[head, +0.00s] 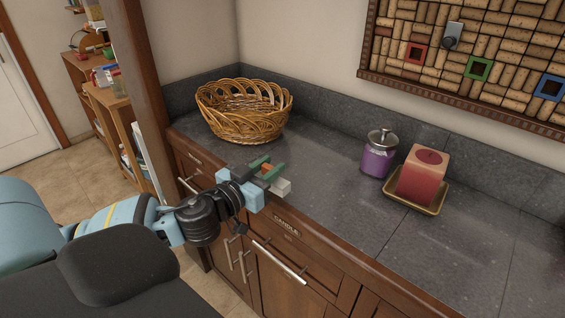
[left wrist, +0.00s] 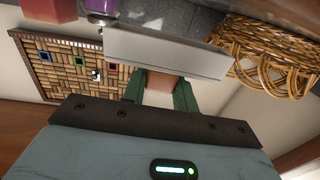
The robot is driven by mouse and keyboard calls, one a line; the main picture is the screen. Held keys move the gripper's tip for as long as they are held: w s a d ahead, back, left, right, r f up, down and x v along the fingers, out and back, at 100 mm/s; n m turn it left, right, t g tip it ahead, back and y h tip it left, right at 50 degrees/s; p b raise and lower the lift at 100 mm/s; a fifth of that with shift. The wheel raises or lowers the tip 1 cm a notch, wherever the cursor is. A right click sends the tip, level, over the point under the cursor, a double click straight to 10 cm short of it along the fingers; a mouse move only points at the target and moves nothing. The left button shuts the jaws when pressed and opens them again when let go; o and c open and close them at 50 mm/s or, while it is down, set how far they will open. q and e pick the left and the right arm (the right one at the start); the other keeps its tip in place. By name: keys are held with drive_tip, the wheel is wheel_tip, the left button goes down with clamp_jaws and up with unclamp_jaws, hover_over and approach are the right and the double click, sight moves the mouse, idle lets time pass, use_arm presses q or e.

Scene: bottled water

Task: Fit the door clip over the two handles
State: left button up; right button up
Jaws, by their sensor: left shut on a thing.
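My left gripper (head: 268,172) is shut on the door clip (head: 281,187). The clip is a pale grey bar with an orange block between my green fingers. In the left wrist view the clip (left wrist: 165,52) lies crosswise beyond the fingertips. My gripper holds it above the front edge of the counter. Two upright metal handles, a left one (head: 229,254) and a right one (head: 243,267), stand side by side on the lower cabinet doors, below and left of the gripper. The clip is apart from both. My right gripper is not in view.
The dark counter (head: 330,205) carries a wicker basket (head: 245,128), a purple jar (head: 378,160) and a red candle (head: 423,178) on a gold tray (head: 418,207). A drawer handle (head: 279,262) juts out right of the upright handles. A wooden post (head: 143,85) stands left.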

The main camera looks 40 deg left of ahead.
use_arm(q)
drive_tip(key=s+a+r, duration=0.1)
drive_tip(key=s, duration=0.7)
drive_tip(key=shift+s, duration=0.3)
drive_tip(key=shift+a, duration=0.1)
drive_tip(key=s+d+f, duration=0.1)
drive_tip(key=d+f, duration=0.2)
drive_tip(key=d, duration=0.4)
drive_tip(key=s+d+f, duration=0.2)
drive_tip(key=d+f, duration=0.2)
drive_tip(key=d, duration=0.4)
drive_tip(key=shift+s+d, duration=0.2)
drive_tip(key=shift+d, duration=0.1)
